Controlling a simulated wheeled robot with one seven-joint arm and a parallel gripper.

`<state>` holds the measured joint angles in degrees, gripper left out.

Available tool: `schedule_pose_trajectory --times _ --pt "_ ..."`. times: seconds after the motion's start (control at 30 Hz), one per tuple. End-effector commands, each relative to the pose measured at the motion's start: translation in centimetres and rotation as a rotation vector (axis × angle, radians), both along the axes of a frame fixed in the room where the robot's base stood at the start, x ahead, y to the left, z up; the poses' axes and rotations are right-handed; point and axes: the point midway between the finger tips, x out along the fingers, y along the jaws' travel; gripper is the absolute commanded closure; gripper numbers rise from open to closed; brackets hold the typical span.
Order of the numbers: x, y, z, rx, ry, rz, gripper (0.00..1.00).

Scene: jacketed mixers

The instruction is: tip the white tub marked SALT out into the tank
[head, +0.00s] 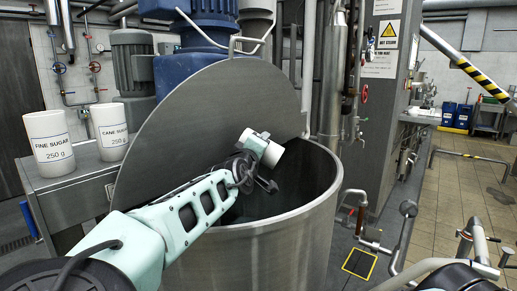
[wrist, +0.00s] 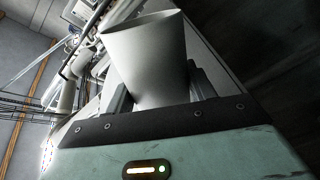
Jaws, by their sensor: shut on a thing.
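A plain white tub (head: 273,154) is held over the open mouth of the steel tank (head: 270,245) in the head view. It looks tipped well over onto its side; no marking shows on the side I see. My gripper (head: 260,146) is shut on it. In the wrist view the tub (wrist: 147,50) sits between the two fingers of my gripper (wrist: 160,92), its wider end away from the palm. I cannot see its inside or whether anything is falling from it. The tank's inside is dark, with its contents hidden.
The tank's round lid (head: 190,125) stands raised behind my arm, close to its left. Two white tubs, FINE SUGAR (head: 50,150) and CANE SUGAR (head: 110,135), stand on a steel bench (head: 85,185) at left. Pipes and valves (head: 408,210) stand right of the tank.

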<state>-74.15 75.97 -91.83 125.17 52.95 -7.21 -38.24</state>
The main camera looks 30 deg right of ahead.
Motion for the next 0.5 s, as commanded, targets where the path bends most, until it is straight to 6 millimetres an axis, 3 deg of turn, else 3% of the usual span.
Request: schedule_pose_trajectory --times 0.33,0.5 --pt "0.03 0.02 0.09 -0.006 0.006 0.001 0.78" --pt "0.29 0.32 0.52 -0.116 0.122 0.003 0.78"
